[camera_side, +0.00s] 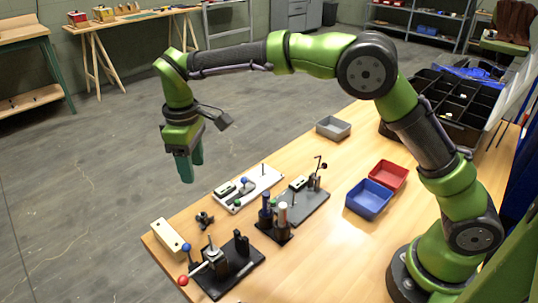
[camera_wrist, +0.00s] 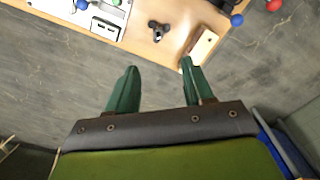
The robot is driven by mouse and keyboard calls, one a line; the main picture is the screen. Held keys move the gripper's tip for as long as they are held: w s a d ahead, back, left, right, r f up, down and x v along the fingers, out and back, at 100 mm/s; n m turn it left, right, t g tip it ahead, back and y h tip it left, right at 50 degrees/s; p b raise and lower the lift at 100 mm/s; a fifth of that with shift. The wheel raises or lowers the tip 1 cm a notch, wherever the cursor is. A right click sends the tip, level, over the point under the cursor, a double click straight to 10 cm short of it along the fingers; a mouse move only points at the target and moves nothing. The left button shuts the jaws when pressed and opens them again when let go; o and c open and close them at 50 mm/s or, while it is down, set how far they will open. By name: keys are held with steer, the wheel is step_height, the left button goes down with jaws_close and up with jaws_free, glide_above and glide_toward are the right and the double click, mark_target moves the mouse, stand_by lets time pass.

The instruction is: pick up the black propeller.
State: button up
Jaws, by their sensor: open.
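The black propeller (camera_side: 204,219) lies on the wooden table near its left edge, between the white fixture board and the cream block. It also shows in the wrist view (camera_wrist: 158,30) near the top centre, as a small dark piece with several lobes. My gripper (camera_side: 188,172) is high above it and appears out past the table edge. In the wrist view the two green fingers (camera_wrist: 159,68) are spread apart with nothing between them. The propeller lies beyond the fingertips there, and no part of it is hidden by them.
A cream block (camera_side: 168,237) is close to the propeller. A black fixture (camera_side: 235,268) with red and blue knobs, a white board (camera_side: 247,190) and a grey fixture (camera_side: 305,205) stand around it. Blue (camera_side: 368,200), red (camera_side: 388,175) and grey (camera_side: 333,128) bins are farther right.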

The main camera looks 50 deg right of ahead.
mark_target(203, 220)
steer(key=shift+n, duration=0.5)
step_height(203, 220, down, 15)
steer(key=shift+w+d+f, duration=0.15)
steer(key=shift+c, duration=0.4)
jaws_close()
